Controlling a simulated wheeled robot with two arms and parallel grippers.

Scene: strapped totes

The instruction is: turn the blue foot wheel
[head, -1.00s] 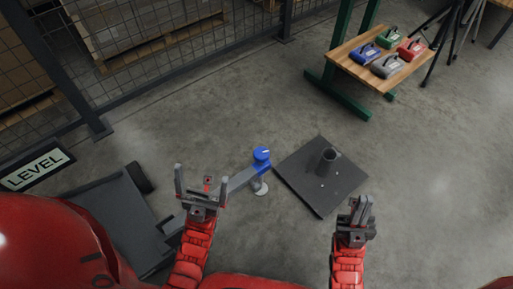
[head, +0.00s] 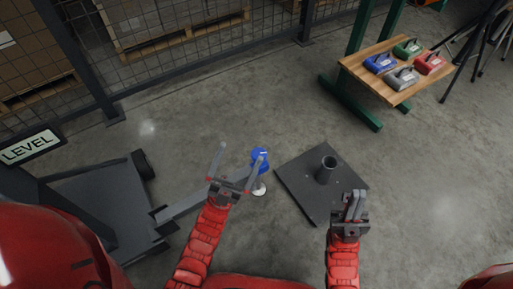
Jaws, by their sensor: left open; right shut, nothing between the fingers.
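The blue foot wheel (head: 261,155) sits at the end of a grey outrigger arm (head: 190,206), above a pale round foot pad (head: 259,189) on the floor. My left gripper (head: 236,162) is open, its two fingers spread. In the picture its right finger overlaps the left edge of the wheel and hides part of it; I cannot tell whether they touch. My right gripper (head: 355,203) is shut and empty, to the right of the wheel, over the near edge of a dark square plate.
The dark square plate (head: 300,180) with an upright tube (head: 325,169) lies right of the wheel. A dark wheeled base (head: 95,205) and a LEVEL sign (head: 30,146) are at left. A wooden bench (head: 376,84) holds several coloured weights. A mesh fence (head: 190,50) runs behind.

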